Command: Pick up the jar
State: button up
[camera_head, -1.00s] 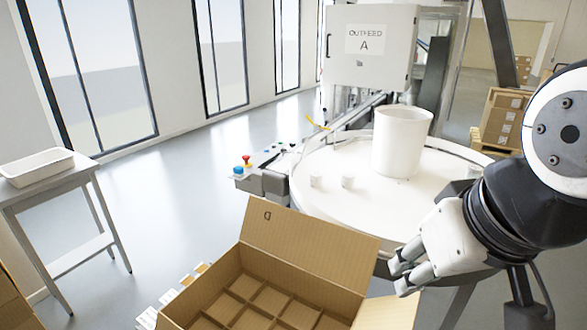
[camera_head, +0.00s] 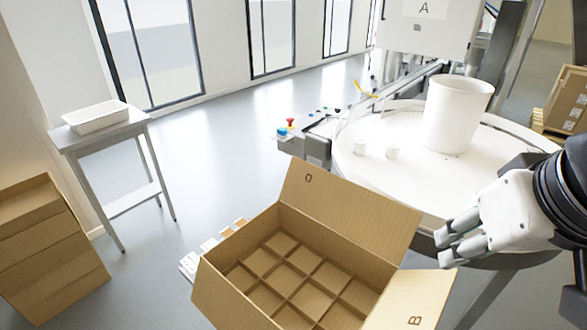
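Part of my gripper's far side is hidden.
An open carton (camera_head: 365,255) with empty compartments is in front. A side table (camera_head: 110,135) at left holds a white tray (camera_head: 95,118). Brown cartons (camera_head: 45,240) stand at lower left.

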aim_at(393, 149)
jog(key=i+l+u, duration=0.1)
jog(key=l+u, duration=0.15)
jog(key=l, duration=1)
jog(key=i+l+u, duration=0.1)
jog(key=l, duration=0.2)
jog(key=i+l+u, duration=0.1)
jog(key=i+l, duration=0.2)
jog(key=l, duration=0.3)
jog(key=i+l+u, duration=0.15)
jog(key=l, duration=0.15)
